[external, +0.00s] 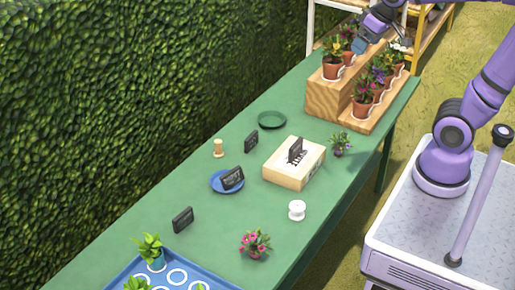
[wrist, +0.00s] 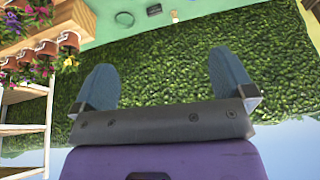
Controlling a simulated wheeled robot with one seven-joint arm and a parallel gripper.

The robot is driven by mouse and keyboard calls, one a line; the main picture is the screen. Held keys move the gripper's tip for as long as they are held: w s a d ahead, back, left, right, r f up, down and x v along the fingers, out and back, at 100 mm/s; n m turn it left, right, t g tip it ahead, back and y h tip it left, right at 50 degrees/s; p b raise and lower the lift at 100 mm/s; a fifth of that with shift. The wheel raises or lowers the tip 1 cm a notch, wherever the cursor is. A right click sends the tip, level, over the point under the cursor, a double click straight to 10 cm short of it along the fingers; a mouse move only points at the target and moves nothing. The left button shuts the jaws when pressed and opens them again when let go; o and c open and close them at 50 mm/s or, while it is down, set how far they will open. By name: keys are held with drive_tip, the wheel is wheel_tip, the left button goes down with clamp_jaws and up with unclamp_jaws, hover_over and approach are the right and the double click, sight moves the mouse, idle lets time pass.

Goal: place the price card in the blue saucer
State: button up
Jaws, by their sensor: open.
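The blue saucer (external: 214,184) sits on the green table, left of the wooden box. A black price card (external: 232,178) stands upright in it, slightly tilted. Other similar black cards stand on the table near the green saucer (external: 251,141), at the front left (external: 183,220), and on the wooden box (external: 295,150). My gripper is raised over the flower stand at the far end in the external view, away from every card. In the wrist view my gripper (wrist: 162,64) is open and empty. One card (wrist: 154,9) shows at that view's top edge.
A green saucer (external: 272,120), wooden spool (external: 218,148), white spool (external: 297,210) and wooden box (external: 290,174) stand on the table. Potted flowers fill the stepped wooden stand (external: 327,97). A blue tray (external: 200,270) with plants is at the front. A hedge borders the left.

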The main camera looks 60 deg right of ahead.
drive_tip(key=s+d+f, duration=0.1)
drive_tip(key=s, duration=0.9)
drive_tip(key=shift+d+n+t+h, duration=0.3)
drive_tip(key=shift+n+t, duration=0.1)
idle(0.5)
drive_tip(key=c, duration=1)
drive_tip(key=shift+w, duration=0.1)
